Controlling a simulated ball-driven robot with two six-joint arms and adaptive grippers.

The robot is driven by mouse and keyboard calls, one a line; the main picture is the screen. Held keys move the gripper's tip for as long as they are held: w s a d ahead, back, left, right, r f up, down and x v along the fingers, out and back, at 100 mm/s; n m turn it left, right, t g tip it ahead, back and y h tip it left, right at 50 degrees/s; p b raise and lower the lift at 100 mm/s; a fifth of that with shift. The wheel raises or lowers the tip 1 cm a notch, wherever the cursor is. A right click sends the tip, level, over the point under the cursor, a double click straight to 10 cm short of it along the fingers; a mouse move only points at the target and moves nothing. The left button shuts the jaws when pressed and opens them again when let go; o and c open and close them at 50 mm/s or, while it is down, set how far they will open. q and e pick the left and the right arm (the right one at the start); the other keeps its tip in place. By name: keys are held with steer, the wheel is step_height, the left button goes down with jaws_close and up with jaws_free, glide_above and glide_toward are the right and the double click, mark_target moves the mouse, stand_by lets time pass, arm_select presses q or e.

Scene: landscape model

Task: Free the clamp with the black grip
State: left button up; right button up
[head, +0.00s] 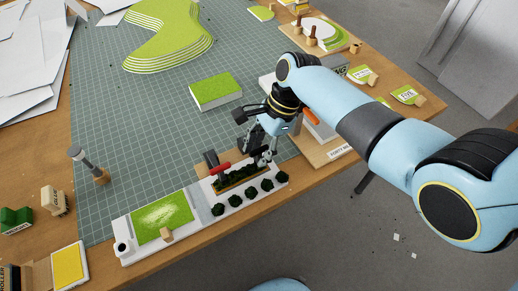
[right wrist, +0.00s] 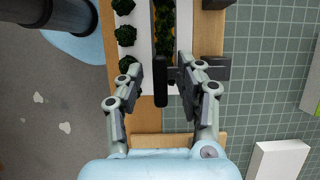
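A black grip (right wrist: 161,82) of a clamp shows in the right wrist view, at the end of a long planter strip (right wrist: 163,30) filled with dark green foliage. A dark block (right wrist: 216,68) beside it seems to belong to the same clamp. My right gripper (right wrist: 158,72) is open, with a finger on each side of the black grip and visible gaps between. In the head view, my right gripper (head: 262,156) is over the right end of the planter (head: 240,181) and hides most of this clamp. A red grip (head: 220,168) shows at the planter's left end. My left gripper is out of view.
The planter lies on a white model base (head: 205,212) with a green lawn and a row of dark bushes (head: 250,192). A green block (head: 215,91) stands behind on the cutting mat (head: 150,110). A hammer-like tool (head: 88,164) stands left. The table's front edge is close.

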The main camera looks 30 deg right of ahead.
jaws_close()
stand_by(0.3)
stand_by(0.4)
steer(key=shift+w+r+g+p, duration=0.35)
steer(key=shift+w+r+g, duration=0.15)
steer(key=shift+g, duration=0.2)
steer(key=shift+w+r+m+g+b, duration=0.45)
steer(key=shift+w+r+g, duration=0.25)
steer(key=shift+g, duration=0.5)
steer(key=shift+w+a+r, duration=0.1)
steer(key=shift+w+r, duration=0.6)
steer(key=shift+w, duration=0.25)
